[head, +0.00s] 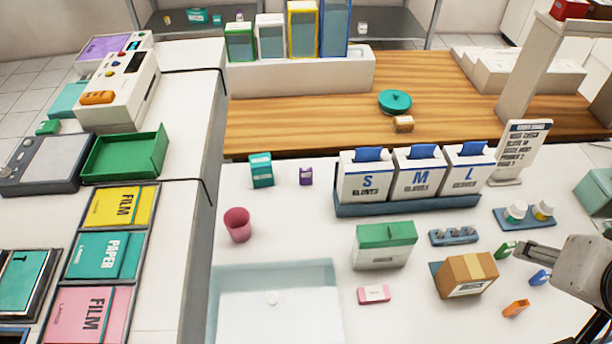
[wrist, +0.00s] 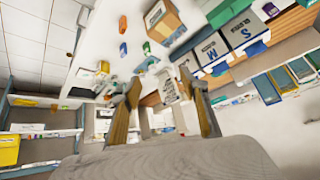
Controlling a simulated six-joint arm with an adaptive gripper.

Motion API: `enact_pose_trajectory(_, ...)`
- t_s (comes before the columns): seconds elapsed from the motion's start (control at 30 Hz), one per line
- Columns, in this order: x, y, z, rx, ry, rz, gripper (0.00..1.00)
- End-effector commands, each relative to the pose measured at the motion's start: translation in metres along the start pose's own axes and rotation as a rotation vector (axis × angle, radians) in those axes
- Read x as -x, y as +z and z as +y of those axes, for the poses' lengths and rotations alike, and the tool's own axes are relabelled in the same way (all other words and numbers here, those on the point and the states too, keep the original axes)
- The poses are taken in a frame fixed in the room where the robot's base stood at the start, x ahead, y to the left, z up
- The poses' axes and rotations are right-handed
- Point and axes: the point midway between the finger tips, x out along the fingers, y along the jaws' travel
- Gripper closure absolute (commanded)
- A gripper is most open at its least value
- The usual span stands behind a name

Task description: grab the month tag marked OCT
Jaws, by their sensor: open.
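Three small tags lie on the white counter at the right: a green one (head: 506,249), a blue one (head: 540,278) and an orange one (head: 516,308). Their markings are too small to read, so I cannot tell which one says OCT. In the wrist view the orange tag (wrist: 123,23), the blue tag (wrist: 123,48) and the green tag (wrist: 147,63) show near the top. My gripper (head: 526,249) comes in from the right edge, close to the green and blue tags in the picture. In the wrist view my gripper (wrist: 159,80) has its fingers apart, with nothing held.
A cardboard box (head: 466,275) stands left of the tags. A blue tray with small bottles (head: 525,217) is behind them, and a sign (head: 520,150) stands farther back. The S, M, L glove boxes (head: 415,175) are at back left. Bare counter lies around the orange tag.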

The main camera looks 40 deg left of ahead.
Motion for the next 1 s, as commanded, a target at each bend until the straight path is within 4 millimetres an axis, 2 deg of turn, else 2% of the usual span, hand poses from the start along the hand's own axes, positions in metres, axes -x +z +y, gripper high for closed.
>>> enact_pose_trajectory(0.2,-0.032,-0.038,-0.043,0.036,-0.071,0.049,0.56)
enact_pose_trajectory(0.5,-0.074,-0.079,-0.110,0.073,-0.164,0.118,0.56)
enact_pose_trajectory(0.8,-0.117,-0.103,-0.187,0.103,-0.253,0.183,0.56)
enact_pose_trajectory(1.0,-0.144,-0.108,-0.241,0.118,-0.311,0.223,0.56)
